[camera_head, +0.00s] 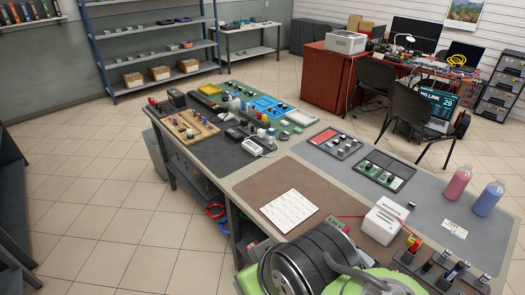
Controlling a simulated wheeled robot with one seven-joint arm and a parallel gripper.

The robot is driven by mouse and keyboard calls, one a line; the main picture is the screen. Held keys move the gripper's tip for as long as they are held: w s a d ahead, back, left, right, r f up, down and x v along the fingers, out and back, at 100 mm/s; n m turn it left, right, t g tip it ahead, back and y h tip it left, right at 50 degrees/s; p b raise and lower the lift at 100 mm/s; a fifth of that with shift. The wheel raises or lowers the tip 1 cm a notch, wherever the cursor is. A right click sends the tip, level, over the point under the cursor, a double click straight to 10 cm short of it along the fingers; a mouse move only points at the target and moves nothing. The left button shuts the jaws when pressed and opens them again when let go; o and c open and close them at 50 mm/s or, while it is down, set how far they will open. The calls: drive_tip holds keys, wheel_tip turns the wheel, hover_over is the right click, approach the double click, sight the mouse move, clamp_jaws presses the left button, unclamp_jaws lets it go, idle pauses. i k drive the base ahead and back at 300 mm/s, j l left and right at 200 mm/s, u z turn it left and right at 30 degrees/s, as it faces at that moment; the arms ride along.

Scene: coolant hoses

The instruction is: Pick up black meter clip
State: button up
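A dark holder strip (436,270) lies at the bottom right of the bench, with several small coloured pieces standing in it. One is a red and yellow piece (413,244). A black piece (428,265) beside it may be the black meter clip, but it is too small to be sure. Another dark piece with blue (457,271) stands further right. My own black and green arm fills the bottom middle, left of the holder. My gripper's fingers do not show, so I cannot see whether it holds anything.
A white box-shaped device (385,220) with a red lead stands left of the holder. Pink (458,183) and blue (487,198) bottles stand at the right. A white sheet (289,210) lies on the brown mat.

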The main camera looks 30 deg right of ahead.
sight(430, 264)
drive_tip(key=k+l+z, duration=0.1)
drive_tip(key=z, duration=2.65)
